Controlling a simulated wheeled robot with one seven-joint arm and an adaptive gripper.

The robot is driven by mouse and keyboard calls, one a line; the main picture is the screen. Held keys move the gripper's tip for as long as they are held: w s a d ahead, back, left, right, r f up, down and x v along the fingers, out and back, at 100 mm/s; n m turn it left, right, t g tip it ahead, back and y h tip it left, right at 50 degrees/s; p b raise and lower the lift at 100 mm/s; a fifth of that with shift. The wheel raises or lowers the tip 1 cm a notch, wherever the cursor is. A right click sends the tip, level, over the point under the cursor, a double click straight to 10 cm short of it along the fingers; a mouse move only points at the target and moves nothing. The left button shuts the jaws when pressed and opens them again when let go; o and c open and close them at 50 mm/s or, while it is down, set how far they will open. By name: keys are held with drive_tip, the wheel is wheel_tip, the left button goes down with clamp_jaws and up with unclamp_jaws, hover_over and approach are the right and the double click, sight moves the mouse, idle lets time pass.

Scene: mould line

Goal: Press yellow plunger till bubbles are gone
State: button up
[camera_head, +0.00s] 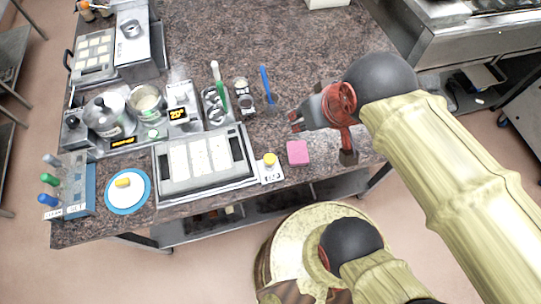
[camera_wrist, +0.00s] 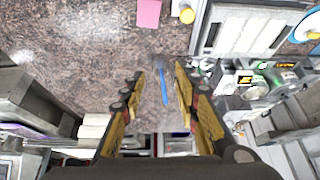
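The yellow plunger (camera_head: 269,160) is a small round yellow knob on a white labelled block at the front edge of the counter, right of the mould tray (camera_head: 245,172). It also shows at the top edge of the wrist view (camera_wrist: 187,14). My gripper (camera_head: 322,138) hangs above the counter, to the right of the plunger and apart from it. Its fingers are spread and empty in the wrist view (camera_wrist: 160,85), with a blue-handled tool (camera_wrist: 163,82) on the counter below, between them in the picture. No bubbles can be made out in the pale mould strips.
A pink block (camera_head: 298,153) lies right beside the plunger. Behind stand pots (camera_head: 104,117), a green-handled tool (camera_head: 218,88) and small holders. A blue round plate (camera_head: 127,205) with a yellow piece is at left. The counter's back middle is clear.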

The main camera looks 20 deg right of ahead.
clamp_jaws()
idle(1.4)
